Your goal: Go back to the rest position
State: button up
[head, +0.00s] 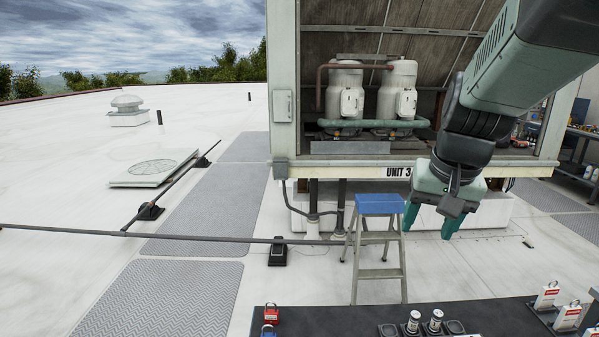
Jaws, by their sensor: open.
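My gripper (430,222) hangs at the right of centre in the head view, pointing down. Its two teal fingers are apart with nothing between them. It is in the air above the roof, with the cooler marked UNIT 3 (340,163) behind it and the blue-topped step stool (379,204) just to its left. My arm comes down from the upper right corner and covers part of the cooler's opening.
A dark bench top (340,318) runs along the bottom right. It bears red padlocks (271,313), small cylinders (413,322) in holders and red-and-white tags (547,295). A horizontal pipe (180,236) crosses the left. A cluttered shelf (577,150) stands at far right. Open roof lies left.

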jog(key=s+a+r+n+t, duration=0.2)
jog(key=s+a+r, duration=0.4)
jog(key=s+a, duration=0.5)
jog(key=s+f+n, duration=0.1)
jog(key=s, duration=0.6)
jog(key=shift+s+d+f+n, duration=0.2)
jog(key=shift+f+n, duration=0.1)
jog(key=shift+f, duration=0.05)
